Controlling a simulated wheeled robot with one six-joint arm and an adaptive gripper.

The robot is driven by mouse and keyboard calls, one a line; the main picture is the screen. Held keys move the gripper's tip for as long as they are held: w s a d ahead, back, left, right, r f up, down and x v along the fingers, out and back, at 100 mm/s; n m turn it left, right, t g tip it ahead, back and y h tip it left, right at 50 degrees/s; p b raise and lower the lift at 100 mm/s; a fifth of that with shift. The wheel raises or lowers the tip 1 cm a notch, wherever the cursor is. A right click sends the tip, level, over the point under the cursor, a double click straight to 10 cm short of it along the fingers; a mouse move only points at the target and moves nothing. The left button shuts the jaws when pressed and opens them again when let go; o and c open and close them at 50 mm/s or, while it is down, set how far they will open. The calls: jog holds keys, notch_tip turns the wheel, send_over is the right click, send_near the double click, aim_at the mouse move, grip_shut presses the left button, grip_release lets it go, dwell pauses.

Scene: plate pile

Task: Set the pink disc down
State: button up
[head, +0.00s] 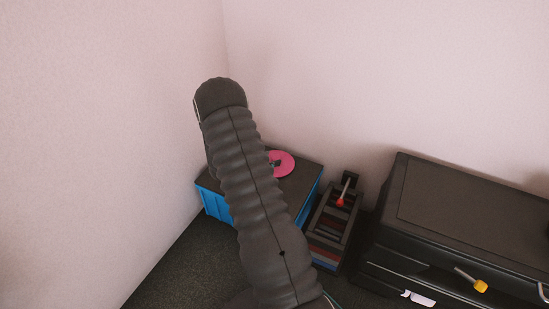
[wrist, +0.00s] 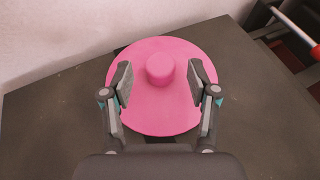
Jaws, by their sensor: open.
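The pink disc (head: 285,163) lies on the dark top of a blue-sided box (head: 214,203) in the corner, partly hidden by my arm in the head view. In the wrist view the pink disc (wrist: 160,115) lies flat, with a round pink knob (wrist: 160,69) standing at its middle. My gripper (wrist: 160,80) is open, with one finger on each side of the knob and a gap to it on both sides. The fingers are over the disc. The head view hides my gripper behind my arm.
A dark rack (head: 331,223) with a red-ended rod (head: 341,201) stands right of the box. Further right is a black cabinet (head: 460,215) with a yellow knob (head: 481,286). Walls close in behind and left. The dark top (wrist: 45,115) around the disc is bare.

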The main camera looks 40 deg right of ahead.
jog(key=v, duration=0.9)
jog(key=shift+r+p, duration=0.1)
jog(key=shift+p, duration=0.2)
jog(key=s+a+r+m+y, duration=0.1)
jog(key=s+a+r+m, duration=0.2)
jog(key=r, duration=0.3)
jog(key=s+a+r+m+g+y, duration=0.1)
jog(key=s+a+r+m+y, duration=0.2)
jog(key=r, duration=0.4)
jog(key=s+a+r+m, duration=0.3)
jog(key=s+r, duration=0.1)
jog(key=r, duration=0.2)
jog(key=s+a+r+m+t+y, duration=0.3)
jog(key=s+a+r, duration=0.3)
jog(key=s+a, duration=0.3)
jog(key=s+a+r+m+t+y, duration=0.3)
jog(key=s+a+r+m+y, duration=0.2)
jog(key=s+a, duration=0.4)
jog(key=shift+a+r+m+t+y, duration=0.3)
jog(key=shift+a+r+m+y, duration=0.15)
jog(key=shift+y, duration=0.25)
jog(key=shift+d, duration=0.1)
